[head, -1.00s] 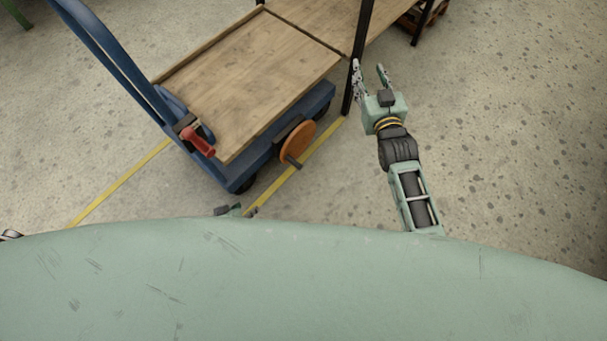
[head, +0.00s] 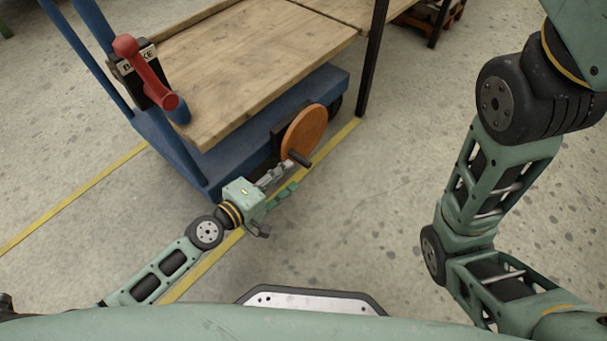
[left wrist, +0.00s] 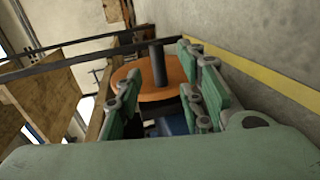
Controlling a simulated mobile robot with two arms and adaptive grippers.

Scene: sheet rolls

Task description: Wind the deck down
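The cart's wooden deck (head: 240,75) sits on a blue chassis (head: 195,165). On its near side is a round orange crank wheel (head: 304,130) with a dark handle peg (head: 300,159). My left gripper (head: 289,178) is just below and left of the peg, fingers apart and pointing at it. In the left wrist view the orange wheel (left wrist: 175,72) and its upright dark peg (left wrist: 158,65) show beyond and between the open fingers (left wrist: 165,95). The peg looks free of the fingers. My right arm rises at the right; its gripper is out of view.
A red brake lever (head: 150,75) on a black plate stands at the cart's left end by the blue handle posts. A wooden-topped table with a dark leg (head: 373,60) adjoins the deck. A yellow floor line (head: 210,262) runs beneath. Floor to the right is clear.

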